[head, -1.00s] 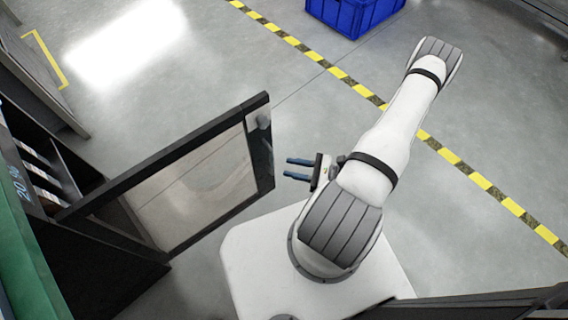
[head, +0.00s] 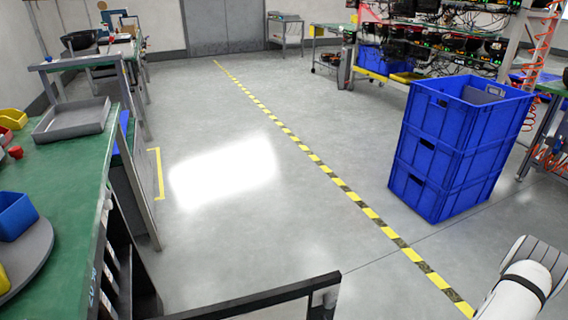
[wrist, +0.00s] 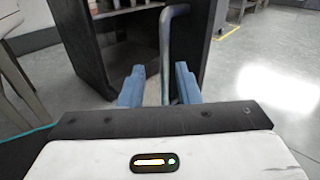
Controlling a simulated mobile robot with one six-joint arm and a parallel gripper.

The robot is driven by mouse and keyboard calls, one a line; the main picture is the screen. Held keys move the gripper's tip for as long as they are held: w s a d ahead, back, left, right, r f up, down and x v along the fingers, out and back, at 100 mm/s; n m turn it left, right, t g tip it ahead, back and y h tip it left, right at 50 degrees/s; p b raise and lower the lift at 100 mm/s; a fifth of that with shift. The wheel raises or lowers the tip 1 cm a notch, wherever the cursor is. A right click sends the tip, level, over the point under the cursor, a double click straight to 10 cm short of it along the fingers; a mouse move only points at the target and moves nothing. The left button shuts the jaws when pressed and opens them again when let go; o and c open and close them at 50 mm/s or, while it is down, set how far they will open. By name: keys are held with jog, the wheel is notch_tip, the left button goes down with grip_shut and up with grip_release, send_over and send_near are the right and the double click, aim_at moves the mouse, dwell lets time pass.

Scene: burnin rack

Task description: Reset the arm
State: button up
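My gripper (wrist: 159,84) shows in the wrist view, with two blue fingers spread apart. A grey bar handle (wrist: 165,50) stands upright in the gap between the fingers as seen from the wrist. The fingers are not closed on it, and I cannot tell how far beyond the fingertips it is. Only a white piece of my arm (head: 522,290) shows at the bottom right of the head view; the gripper is out of that view.
The dark-framed door (head: 262,302) stands open at the bottom of the head view. A green workbench (head: 75,200) runs along the left. Stacked blue crates (head: 440,165) stand at right. The floor (head: 270,220) between is clear.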

jog(key=a+r+n+g+h+p, duration=0.2)
jog(key=r+n+h+p, duration=0.5)
jog(key=r, duration=2)
jog(key=a+r+n+g+h+p, duration=0.3)
jog(key=r+n+h+p, duration=0.5)
jog(key=r, duration=2)
jog(key=n+p, duration=0.6)
jog(key=n, duration=0.1)
jog(key=shift+s+r+n+h, duration=0.2)
jog(key=shift+s+n+h, duration=0.1)
jog(key=shift+s+n, duration=0.1)
